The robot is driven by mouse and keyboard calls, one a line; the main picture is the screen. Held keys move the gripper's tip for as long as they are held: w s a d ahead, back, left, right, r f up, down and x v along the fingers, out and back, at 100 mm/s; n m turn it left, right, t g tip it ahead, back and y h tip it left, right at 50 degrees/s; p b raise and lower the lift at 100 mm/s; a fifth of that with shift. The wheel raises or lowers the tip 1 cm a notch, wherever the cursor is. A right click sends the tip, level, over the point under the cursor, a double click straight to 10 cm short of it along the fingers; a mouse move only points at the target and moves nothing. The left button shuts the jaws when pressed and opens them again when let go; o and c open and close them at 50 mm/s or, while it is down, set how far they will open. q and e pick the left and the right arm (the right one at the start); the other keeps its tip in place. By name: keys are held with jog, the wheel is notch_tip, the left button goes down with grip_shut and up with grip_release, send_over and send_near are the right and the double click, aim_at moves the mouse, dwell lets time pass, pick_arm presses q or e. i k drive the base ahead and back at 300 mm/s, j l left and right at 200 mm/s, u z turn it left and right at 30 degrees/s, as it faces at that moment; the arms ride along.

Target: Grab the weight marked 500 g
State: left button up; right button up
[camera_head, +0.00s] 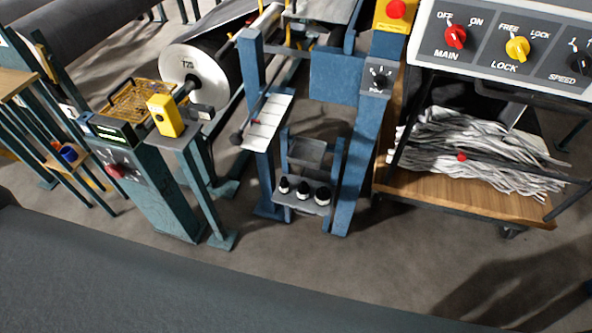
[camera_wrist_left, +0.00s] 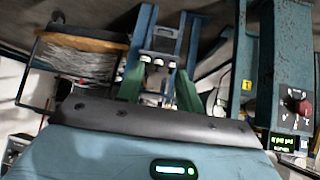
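Three small dark weights with pale lower parts stand in a row on a low shelf (camera_head: 296,204) of a blue stand: a left one (camera_head: 284,185), a middle one (camera_head: 303,190) and a right one (camera_head: 322,197). Their markings are too small to read, so I cannot tell which is 500 g. In the left wrist view, the weights (camera_wrist_left: 158,64) show small and farther off, between the green fingers of my left gripper (camera_wrist_left: 161,72). The fingers are spread apart and hold nothing visible. My left gripper is not seen in the head view. My right gripper is in neither view.
Blue posts (camera_head: 352,170) flank the shelf. A wooden-decked cart (camera_head: 420,192) with grey strips stands to the right. A teal pedestal (camera_head: 165,195) with controls stands left. A control panel (camera_head: 505,45) is at upper right. Grey floor (camera_head: 265,255) is open before the shelf.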

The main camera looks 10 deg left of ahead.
aim_at(284, 184)
jog(key=i+l, duration=0.25)
jog(key=i, duration=0.2)
jog(key=i+l, duration=0.25)
jog(key=i, duration=0.15)
